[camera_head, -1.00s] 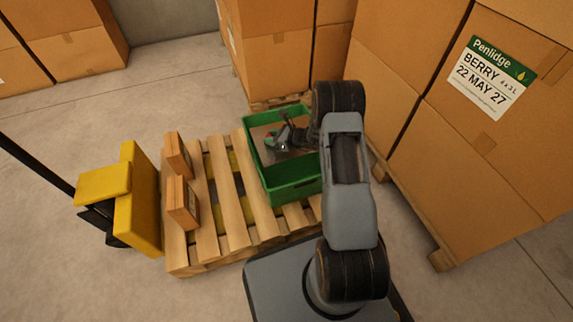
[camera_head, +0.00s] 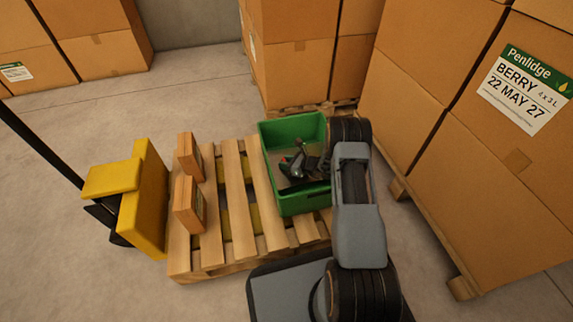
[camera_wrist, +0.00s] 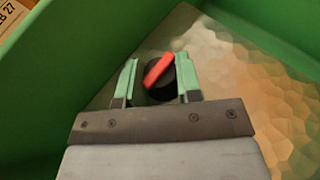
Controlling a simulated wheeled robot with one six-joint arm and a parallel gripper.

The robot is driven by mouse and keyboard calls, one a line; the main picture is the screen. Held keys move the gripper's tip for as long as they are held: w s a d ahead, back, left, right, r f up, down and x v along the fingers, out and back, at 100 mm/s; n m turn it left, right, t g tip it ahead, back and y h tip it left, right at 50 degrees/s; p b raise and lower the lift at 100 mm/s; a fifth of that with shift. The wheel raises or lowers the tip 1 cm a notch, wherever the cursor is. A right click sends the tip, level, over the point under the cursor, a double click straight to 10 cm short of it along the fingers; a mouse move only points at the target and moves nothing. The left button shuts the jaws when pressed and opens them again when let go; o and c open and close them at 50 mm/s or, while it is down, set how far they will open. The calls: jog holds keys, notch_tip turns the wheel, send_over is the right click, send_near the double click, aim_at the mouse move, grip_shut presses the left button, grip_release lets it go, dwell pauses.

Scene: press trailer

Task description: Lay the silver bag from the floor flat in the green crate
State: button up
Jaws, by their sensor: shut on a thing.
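The green crate (camera_head: 294,204) stands on the pallet, open at the top. The silver bag (camera_wrist: 255,75) is inside it, shiny and reflecting brown; its grey-brown surface also shows in the head view (camera_head: 280,153). My gripper (camera_wrist: 159,80) reaches down into the crate, its green fingers either side of the bag's black spout with a red tab (camera_wrist: 158,70). It is shut on this spout. The bag spreads beside the spout close to the crate walls. My arm and gripper hide part of it, and I cannot tell whether it rests fully on the crate floor.
Two small brown boxes (camera_head: 190,158) (camera_head: 189,204) stand on the left of the wooden pallet (camera_head: 240,185). A yellow pallet-truck part (camera_head: 147,200) is left of it. Tall carton stacks stand behind (camera_head: 300,60) and at right (camera_head: 450,160).

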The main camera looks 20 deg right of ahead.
jog(key=shift+f, duration=0.3)
jog(key=shift+f, duration=0.2)
jog(key=o, duration=0.9)
jog(key=shift+o, duration=0.2)
jog(key=shift+r, duration=0.1)
